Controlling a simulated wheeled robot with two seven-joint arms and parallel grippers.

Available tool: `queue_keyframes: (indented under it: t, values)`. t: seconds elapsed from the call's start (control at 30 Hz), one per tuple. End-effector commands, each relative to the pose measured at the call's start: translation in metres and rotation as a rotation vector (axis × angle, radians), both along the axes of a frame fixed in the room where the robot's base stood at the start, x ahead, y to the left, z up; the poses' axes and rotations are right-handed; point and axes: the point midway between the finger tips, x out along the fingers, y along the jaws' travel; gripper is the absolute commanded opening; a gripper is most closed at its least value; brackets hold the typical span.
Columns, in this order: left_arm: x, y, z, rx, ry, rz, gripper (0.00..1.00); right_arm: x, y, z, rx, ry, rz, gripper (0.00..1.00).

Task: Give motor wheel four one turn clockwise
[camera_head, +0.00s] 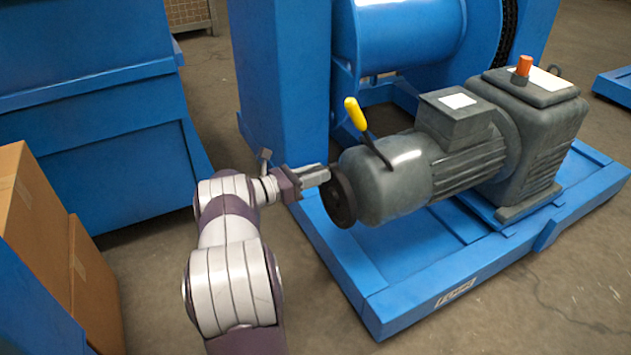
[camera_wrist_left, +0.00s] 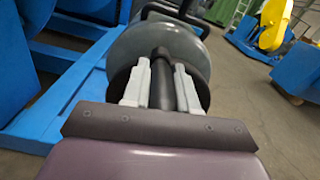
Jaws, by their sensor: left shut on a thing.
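The grey motor (camera_head: 400,180) lies on its side on a blue frame, with a black wheel (camera_head: 339,197) on its left end. My left gripper (camera_head: 325,174) reaches this wheel from the left. In the left wrist view my left gripper (camera_wrist_left: 163,88) is shut on a black cylindrical handle (camera_wrist_left: 162,70) in front of the dark wheel disc (camera_wrist_left: 201,92). The motor's rounded grey end (camera_wrist_left: 165,40) shows behind the disc. A lever with a yellow grip (camera_head: 355,114) rises from the motor. I see no number on the wheel. My right gripper is not in view.
The blue base frame (camera_head: 400,301) extends under and in front of the motor. A blue upright (camera_head: 283,75) stands behind my left gripper. Cardboard boxes (camera_head: 42,230) and a blue bin (camera_head: 120,150) stand at the left. Bare floor lies between the boxes and frame.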

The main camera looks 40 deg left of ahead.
Motion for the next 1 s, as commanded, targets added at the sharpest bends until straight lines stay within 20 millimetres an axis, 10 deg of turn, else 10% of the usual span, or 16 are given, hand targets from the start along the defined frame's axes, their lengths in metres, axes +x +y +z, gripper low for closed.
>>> queue_keyframes:
  t: [0.97, 1.0]
  values:
    - [-0.005, -0.013, 0.001, -0.012, 0.006, -0.001, 0.0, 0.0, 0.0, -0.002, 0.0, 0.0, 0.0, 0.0]
    - [-0.005, -0.013, 0.001, -0.012, 0.006, -0.001, 0.31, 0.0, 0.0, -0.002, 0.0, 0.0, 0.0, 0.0]
